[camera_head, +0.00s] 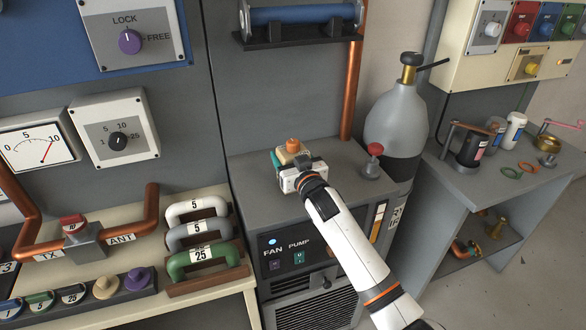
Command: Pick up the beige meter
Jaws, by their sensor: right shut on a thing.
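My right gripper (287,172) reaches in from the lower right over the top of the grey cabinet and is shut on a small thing. That thing looks like the beige meter (282,157); beige and teal parts and an orange knob show just beyond the gripper. The gripper hides much of it, and I cannot tell whether it rests on the cabinet top or is just above it. My left gripper is not in view.
The grey cabinet top (331,160) has a red-capped valve (372,160) at its right and a copper pipe (351,90) behind. A grey gas cylinder (398,112) stands to the right. Numbered handles (207,233) stand on the left bench. A dial meter (38,146) is on the left wall.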

